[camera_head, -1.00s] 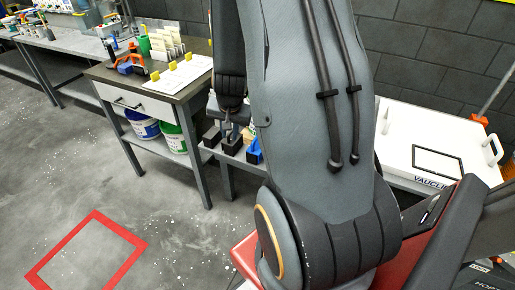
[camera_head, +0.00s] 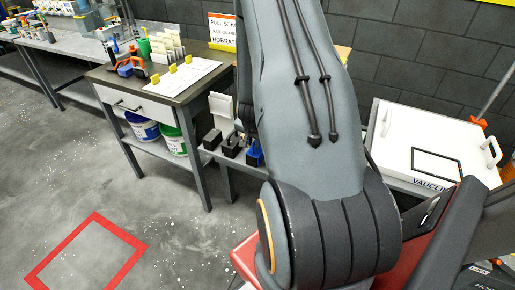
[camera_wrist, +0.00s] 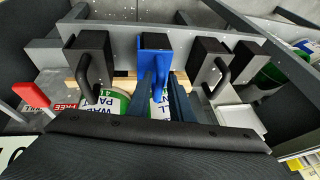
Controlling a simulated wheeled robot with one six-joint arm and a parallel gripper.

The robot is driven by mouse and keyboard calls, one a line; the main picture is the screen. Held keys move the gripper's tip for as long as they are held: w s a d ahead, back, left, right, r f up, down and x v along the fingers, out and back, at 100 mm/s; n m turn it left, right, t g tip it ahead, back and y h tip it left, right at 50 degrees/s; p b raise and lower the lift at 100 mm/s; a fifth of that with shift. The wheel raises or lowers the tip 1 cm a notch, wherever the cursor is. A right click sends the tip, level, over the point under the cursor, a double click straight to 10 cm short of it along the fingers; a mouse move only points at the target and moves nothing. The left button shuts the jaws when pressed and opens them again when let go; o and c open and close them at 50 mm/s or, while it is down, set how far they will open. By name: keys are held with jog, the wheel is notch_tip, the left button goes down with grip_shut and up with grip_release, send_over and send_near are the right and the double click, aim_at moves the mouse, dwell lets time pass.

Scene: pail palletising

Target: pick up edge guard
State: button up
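The blue piece, which looks like the edge guard (camera_wrist: 155,48), stands on the bench between black pieces in the wrist view. It has a blocky top and a narrow blue handle-like part reaching toward me. My gripper (camera_wrist: 165,86) has its two dark fingers apart, with the blue handle part between them; I cannot tell whether either finger touches it. In the head view the blue piece (camera_head: 255,155) shows at the right end of the row, partly hidden by my arm.
Black handled pieces flank the blue one: left (camera_wrist: 88,55) and right (camera_wrist: 207,62) in the wrist view. Labelled pails (camera_wrist: 110,101) sit below. In the head view, a workbench (camera_head: 95,73) stands left and a white lidded box (camera_head: 398,143) right. A red floor square (camera_head: 128,236) is empty.

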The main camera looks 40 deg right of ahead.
jog(key=shift+x, duration=0.9)
grip_shut()
